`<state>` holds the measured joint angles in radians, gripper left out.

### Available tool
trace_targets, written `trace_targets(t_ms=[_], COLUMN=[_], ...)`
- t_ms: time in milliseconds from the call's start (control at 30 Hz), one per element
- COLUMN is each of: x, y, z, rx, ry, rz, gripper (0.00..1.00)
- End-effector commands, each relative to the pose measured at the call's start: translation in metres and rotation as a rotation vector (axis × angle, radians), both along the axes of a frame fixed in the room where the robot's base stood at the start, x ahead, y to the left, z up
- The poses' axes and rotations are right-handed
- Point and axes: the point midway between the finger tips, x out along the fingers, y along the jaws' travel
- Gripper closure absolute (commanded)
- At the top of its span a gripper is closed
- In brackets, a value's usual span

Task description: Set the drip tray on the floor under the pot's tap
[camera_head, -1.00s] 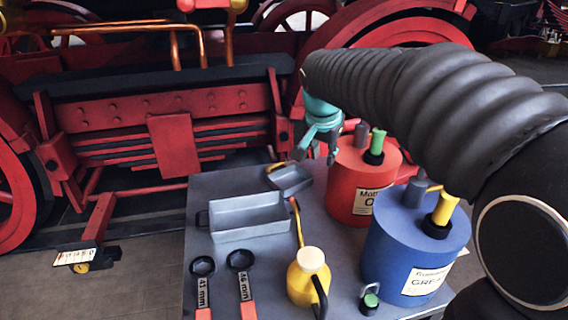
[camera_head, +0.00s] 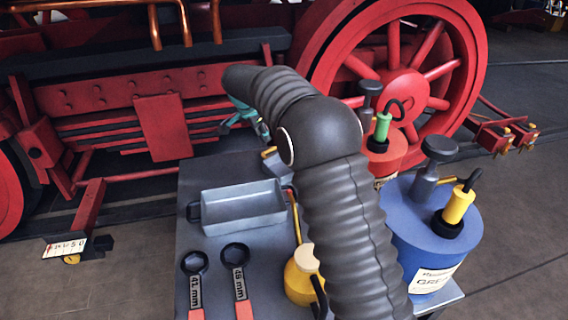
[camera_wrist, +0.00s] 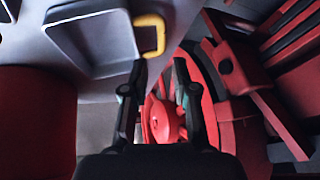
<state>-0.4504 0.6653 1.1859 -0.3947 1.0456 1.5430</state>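Two grey trays lie on the cart; I cannot tell for sure which is the drip tray. The larger, rectangular tray (camera_head: 243,222) has dark end handles. The smaller tray (camera_head: 279,166) is partly hidden behind my arm; the wrist view shows a grey tray (camera_wrist: 62,47) with a yellow handle (camera_wrist: 151,36), matching it. My teal gripper (camera_head: 244,120) is above the cart's far edge, partly hidden by my arm. In the wrist view my gripper (camera_wrist: 158,75) is open and empty, its fingertips just below the yellow handle in the picture. I cannot make out the pot's tap for certain.
The cart (camera_head: 200,170) also carries two wrenches (camera_head: 240,280), a yellow oil can (camera_head: 298,285), a red drum (camera_head: 385,155) and a blue drum (camera_head: 430,235). The red locomotive (camera_head: 160,120) stands behind. A red bracket (camera_head: 88,205) juts out left. Floor (camera_head: 130,280) left of the cart is clear.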

Motion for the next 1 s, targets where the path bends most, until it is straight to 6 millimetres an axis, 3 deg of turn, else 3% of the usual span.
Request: trace_targets(t_ms=[233,533,833,1000], x=[0.016,0.023,0.041,0.044], y=[-0.009,-0.013,-0.022,-0.022], z=[-0.036,-0.05,-0.084,-0.091], rx=[-0.002,-0.001,-0.001,0.0], ry=[0.001,0.0,0.001,-0.001], rz=[-0.001,-0.002,-0.004,-0.003], gripper=[0.72,0.72,0.72,0.72])
